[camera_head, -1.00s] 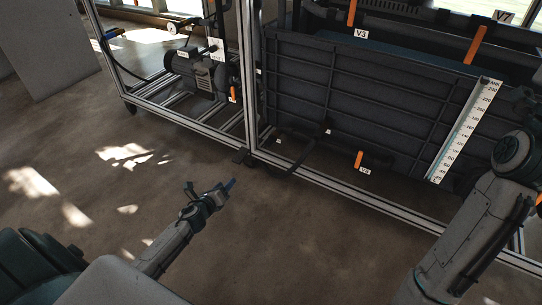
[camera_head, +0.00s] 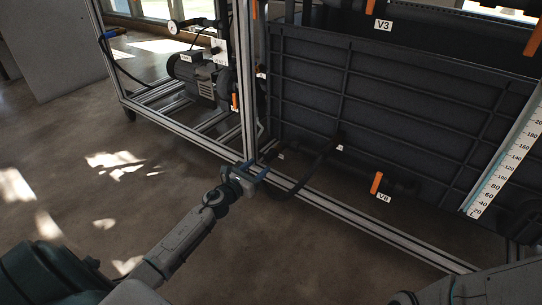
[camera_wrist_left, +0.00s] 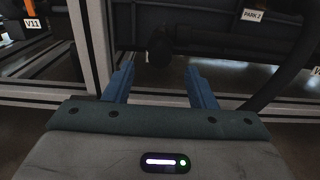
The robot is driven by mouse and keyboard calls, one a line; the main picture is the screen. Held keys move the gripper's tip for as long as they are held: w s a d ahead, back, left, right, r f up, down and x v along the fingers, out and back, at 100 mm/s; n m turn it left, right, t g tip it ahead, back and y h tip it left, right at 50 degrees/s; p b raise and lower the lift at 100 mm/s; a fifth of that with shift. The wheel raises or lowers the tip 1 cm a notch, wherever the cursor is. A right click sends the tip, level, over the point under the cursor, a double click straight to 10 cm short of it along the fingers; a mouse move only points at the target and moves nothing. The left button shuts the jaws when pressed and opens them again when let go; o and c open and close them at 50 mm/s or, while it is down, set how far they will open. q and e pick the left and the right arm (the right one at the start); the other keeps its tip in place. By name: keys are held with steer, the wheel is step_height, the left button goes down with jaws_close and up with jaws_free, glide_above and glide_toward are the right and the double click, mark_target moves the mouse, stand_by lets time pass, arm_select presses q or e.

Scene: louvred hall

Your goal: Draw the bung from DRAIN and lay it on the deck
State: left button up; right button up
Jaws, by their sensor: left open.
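My left gripper (camera_head: 257,172) is low in front of the tank frame, at the foot of its upright post. It is open and empty; both blue fingers show apart in the left wrist view (camera_wrist_left: 160,85). Beyond and between those fingers is a dark round pipe end or plug (camera_wrist_left: 160,46), apart from them; I cannot tell whether it is the bung. No label reading DRAIN can be made out. Small labels by the tank's lower edge are too small to read. My right gripper is out of view.
A metal frame (camera_head: 345,226) holds the dark ribbed tank (camera_head: 400,125). A dark hose (camera_head: 308,168) runs near the gripper. An orange-handled valve V8 (camera_head: 376,183) is to the right. A PARK 2 label (camera_wrist_left: 252,15) shows in the wrist view. The floor at left is clear.

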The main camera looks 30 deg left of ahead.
mark_target(267, 159)
arm_select(q)
steer(key=shift+w+d, duration=0.15)
steer(key=shift+w, duration=1.7)
steer(key=shift+w+d, duration=0.1)
steer(key=shift+w, duration=1.75)
jaws_close()
